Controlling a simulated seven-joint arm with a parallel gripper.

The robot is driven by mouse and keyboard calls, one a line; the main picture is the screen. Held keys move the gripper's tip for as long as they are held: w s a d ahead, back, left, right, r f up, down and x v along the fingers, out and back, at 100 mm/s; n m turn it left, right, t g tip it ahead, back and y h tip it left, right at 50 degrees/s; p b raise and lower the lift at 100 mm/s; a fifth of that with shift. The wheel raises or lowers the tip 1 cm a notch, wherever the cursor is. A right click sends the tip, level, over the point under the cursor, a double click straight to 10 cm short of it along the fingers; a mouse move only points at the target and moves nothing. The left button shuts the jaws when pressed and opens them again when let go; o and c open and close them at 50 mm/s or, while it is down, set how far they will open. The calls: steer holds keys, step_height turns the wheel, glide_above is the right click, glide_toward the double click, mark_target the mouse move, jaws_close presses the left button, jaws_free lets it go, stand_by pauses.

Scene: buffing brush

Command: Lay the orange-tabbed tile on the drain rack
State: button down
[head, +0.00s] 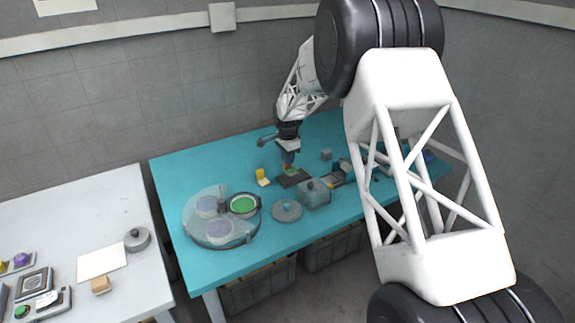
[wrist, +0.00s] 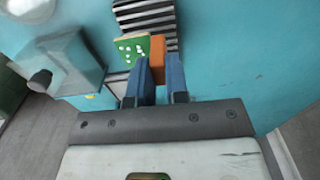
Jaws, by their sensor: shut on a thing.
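The tile is green with white dots and an orange tab; its face (wrist: 130,50) shows in the wrist view, and it is a small green and orange patch (head: 291,169) in the head view. My gripper (wrist: 158,78) has blue fingers, shut on the orange tab (wrist: 157,58). In the head view my gripper (head: 288,160) is low over the teal table. The drain rack, dark with pale slats (wrist: 146,14), lies beyond and partly behind the tile; in the head view it is a dark rectangle (head: 297,180). I cannot tell whether the tile touches it.
A clear, lidded box (head: 314,195) stands close to the rack, also in the wrist view (wrist: 65,65). A round grey lid (head: 286,211) and a round clear case (head: 222,216) lie to the left. A yellow item (head: 262,177) is nearby. The teal table's (head: 190,171) back left is clear.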

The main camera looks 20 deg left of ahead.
mark_target(287, 169)
steer(key=shift+f, duration=1.5)
steer(key=shift+f, duration=0.15)
steer(key=c, duration=1.1)
jaws_free()
steer(key=shift+r, duration=6.15)
